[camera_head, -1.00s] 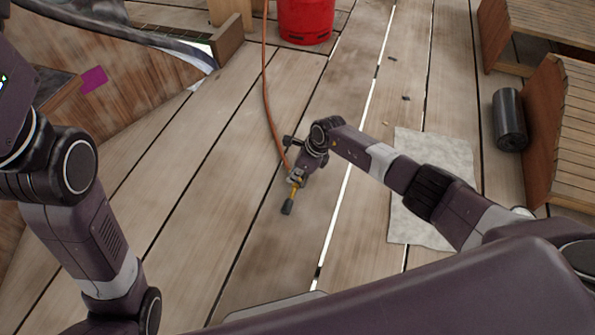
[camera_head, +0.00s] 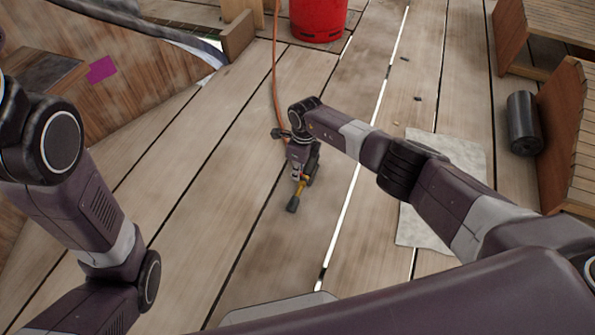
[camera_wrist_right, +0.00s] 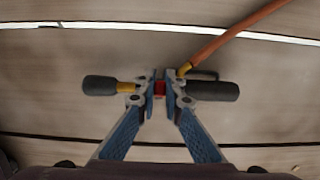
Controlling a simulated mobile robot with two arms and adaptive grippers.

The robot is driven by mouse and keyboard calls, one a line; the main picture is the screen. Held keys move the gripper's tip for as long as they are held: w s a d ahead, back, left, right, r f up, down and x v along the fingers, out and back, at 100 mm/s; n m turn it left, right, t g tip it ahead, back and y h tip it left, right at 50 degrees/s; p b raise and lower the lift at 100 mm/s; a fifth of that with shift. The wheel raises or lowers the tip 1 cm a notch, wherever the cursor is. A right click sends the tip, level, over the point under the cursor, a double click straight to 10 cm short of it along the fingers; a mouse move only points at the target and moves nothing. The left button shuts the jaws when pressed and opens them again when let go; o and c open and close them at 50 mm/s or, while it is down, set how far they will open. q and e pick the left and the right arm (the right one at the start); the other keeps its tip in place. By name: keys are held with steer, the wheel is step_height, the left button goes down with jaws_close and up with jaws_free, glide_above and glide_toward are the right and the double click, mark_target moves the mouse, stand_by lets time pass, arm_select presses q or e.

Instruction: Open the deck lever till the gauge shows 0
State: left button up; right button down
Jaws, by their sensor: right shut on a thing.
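My right gripper (camera_head: 300,172) is low over the deck planks in the head view. It is shut on a hose-fed tool that looks like a torch, with a black end and brass neck (camera_head: 292,204). In the right wrist view, the fingertips (camera_wrist_right: 160,88) close on its red middle part. Its black end and brass neck (camera_wrist_right: 100,85) stick out left, its dark handle (camera_wrist_right: 212,91) right. An orange hose (camera_wrist_right: 235,32) meets it at a brass fitting. I cannot make out a deck lever or a gauge. My left arm shows, but its gripper is out of view.
The orange hose (camera_head: 275,75) runs up past a red cylinder (camera_head: 318,18) at the back. A grey sheet (camera_head: 425,225) lies on the planks at right, near a dark roll (camera_head: 523,123) and wooden benches (camera_head: 575,135). A wooden hull-like side (camera_head: 130,75) stands at left.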

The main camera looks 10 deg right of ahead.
steer(key=c, duration=2)
jaws_free()
steer(key=shift+a, duration=0.1)
steer(key=shift+c, duration=0.2)
steer(key=shift+r, duration=0.1)
steer(key=shift+r, duration=0.2)
step_height(320, 180, up, 11)
steer(key=d, duration=0.1)
steer(key=shift+s+r, duration=0.15)
steer(key=shift+s, duration=0.2)
